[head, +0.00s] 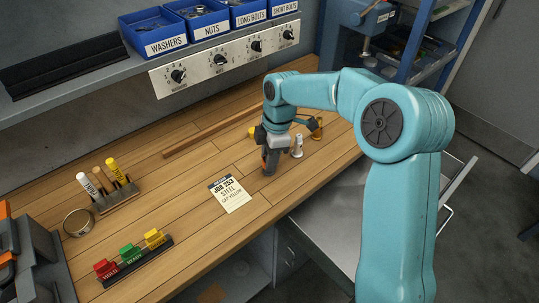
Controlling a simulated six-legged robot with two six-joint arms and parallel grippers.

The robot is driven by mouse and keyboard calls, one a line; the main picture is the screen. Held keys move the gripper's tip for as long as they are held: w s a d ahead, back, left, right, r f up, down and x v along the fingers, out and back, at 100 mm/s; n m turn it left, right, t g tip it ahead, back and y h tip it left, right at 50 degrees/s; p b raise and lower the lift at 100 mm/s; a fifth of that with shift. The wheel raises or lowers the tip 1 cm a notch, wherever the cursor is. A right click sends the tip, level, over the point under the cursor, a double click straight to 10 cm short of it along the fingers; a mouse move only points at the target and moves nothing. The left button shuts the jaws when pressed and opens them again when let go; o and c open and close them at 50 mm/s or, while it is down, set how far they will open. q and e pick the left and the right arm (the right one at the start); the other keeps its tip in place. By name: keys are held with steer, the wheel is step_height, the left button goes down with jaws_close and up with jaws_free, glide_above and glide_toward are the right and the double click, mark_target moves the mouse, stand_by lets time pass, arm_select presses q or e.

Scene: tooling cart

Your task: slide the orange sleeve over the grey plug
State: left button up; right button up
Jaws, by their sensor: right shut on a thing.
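My right gripper (270,160) points down just above the wooden bench top, near its front edge. I cannot tell whether the sleeve touches the bench. My left gripper is out of view.
A brass-coloured cylinder (317,129) stands behind the plug, and a yellow piece (252,132) lies behind the gripper. A job card (230,194) lies to the left. A marker rack (117,193) and coloured blocks (132,256) are farther left.

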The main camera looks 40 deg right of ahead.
steer(key=shift+f, duration=0.1)
stand_by(0.3)
steer(key=shift+f+b, duration=0.4)
steer(key=shift+f, duration=0.1)
steer(key=shift+f, duration=0.25)
stand_by(0.5)
steer(key=o, duration=1.6)
steer(key=shift+c, duration=0.2)
steer(key=shift+r, duration=0.15)
step_height(320, 180, up, 14)
steer(key=p, duration=1.1)
steer(key=shift+r, duration=0.15)
